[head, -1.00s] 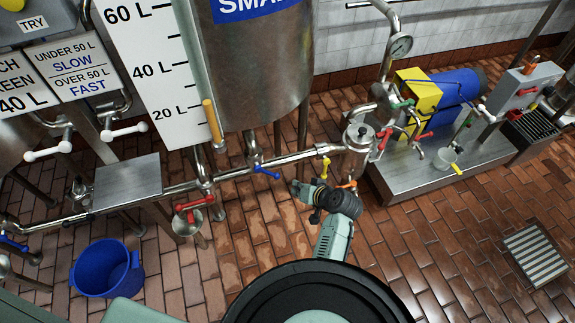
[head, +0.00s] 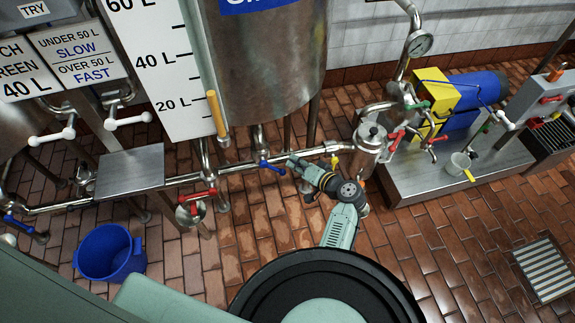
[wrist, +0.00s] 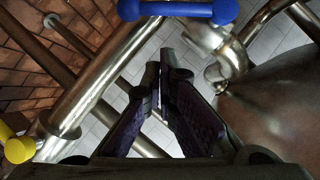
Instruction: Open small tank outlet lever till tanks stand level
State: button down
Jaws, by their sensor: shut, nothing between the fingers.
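The small tank (head: 270,65) is the steel vessel under a partly cut-off blue sign. A blue lever (head: 271,165) sits on the pipe fitting below it, lying roughly along the pipe. It also shows at the top edge of the wrist view (wrist: 178,10). My gripper (head: 291,162) is just right of the blue lever, near the pipe and apart from the lever. In the wrist view my gripper (wrist: 160,88) has its dark fingers shut and empty, below the lever in the picture.
The steel pipe (head: 235,170) runs beside my gripper. A yellow knob (wrist: 18,148) is at the wrist view's left edge. A strainer pot (head: 370,140) is right.

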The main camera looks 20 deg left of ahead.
aim_at(275, 169)
jog(key=shift+s+a+f, duration=0.25)
jog(key=shift+a+f, duration=0.3)
jog(key=shift+a, duration=0.05)
jog(key=shift+s+a+f, duration=0.25)
jog(key=shift+a+f, duration=0.3)
jog(key=f+b, duration=0.1)
jog(key=m+y+b, duration=0.1)
jog(key=b, duration=0.1)
jog(key=a+f+b, duration=0.1)
jog(key=shift+s+f+m+y+b, duration=0.3)
jog(key=shift+s+m+y+b, duration=0.05)
jog(key=shift+m+y+b, duration=0.05)
jog(key=shift+r, duration=0.1)
